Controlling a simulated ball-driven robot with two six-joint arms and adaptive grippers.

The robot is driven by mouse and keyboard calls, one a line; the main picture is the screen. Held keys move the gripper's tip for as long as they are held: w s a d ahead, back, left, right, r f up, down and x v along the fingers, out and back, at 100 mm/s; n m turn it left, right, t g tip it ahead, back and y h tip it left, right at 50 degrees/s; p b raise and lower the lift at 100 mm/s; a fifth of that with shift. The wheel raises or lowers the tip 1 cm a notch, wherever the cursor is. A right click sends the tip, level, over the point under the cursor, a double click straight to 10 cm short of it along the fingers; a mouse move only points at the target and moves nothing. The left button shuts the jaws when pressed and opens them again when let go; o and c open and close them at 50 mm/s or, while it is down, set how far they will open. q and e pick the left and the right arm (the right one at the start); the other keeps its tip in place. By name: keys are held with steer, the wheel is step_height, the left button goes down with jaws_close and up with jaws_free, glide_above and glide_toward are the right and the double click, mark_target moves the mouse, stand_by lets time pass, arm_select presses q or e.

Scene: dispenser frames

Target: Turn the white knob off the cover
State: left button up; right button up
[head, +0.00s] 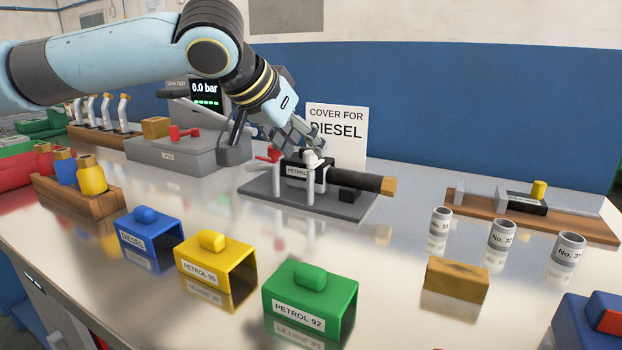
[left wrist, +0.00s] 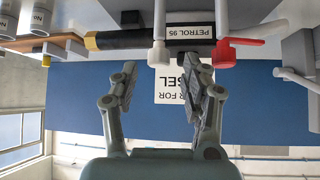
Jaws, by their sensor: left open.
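The white knob (head: 311,158) sits on top of a black cover (head: 326,173) with a PETROL label, on a grey stand. In the left wrist view, which looks upside down, the white knob (left wrist: 159,54) lies in line with the gap between my fingers, and the cover's label reads PETROL 95 (left wrist: 191,32). My left gripper (head: 301,140) is open and empty, close above the knob; its fingers (left wrist: 167,82) are spread in the left wrist view. I cannot tell whether a finger touches the knob. My right gripper is not in view.
A red lever (head: 269,154) stands just left of the knob. A white COVER FOR DIESEL sign (head: 346,135) stands behind. Blue (head: 150,238), yellow (head: 216,267) and green (head: 311,296) covers stand in front on the metal table. A grey tester (head: 175,152) stands left.

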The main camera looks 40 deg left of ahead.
mark_target(310, 152)
arm_select(q)
steer(key=shift+b+x, duration=0.65)
steer(key=shift+x, duration=1)
jaws_close()
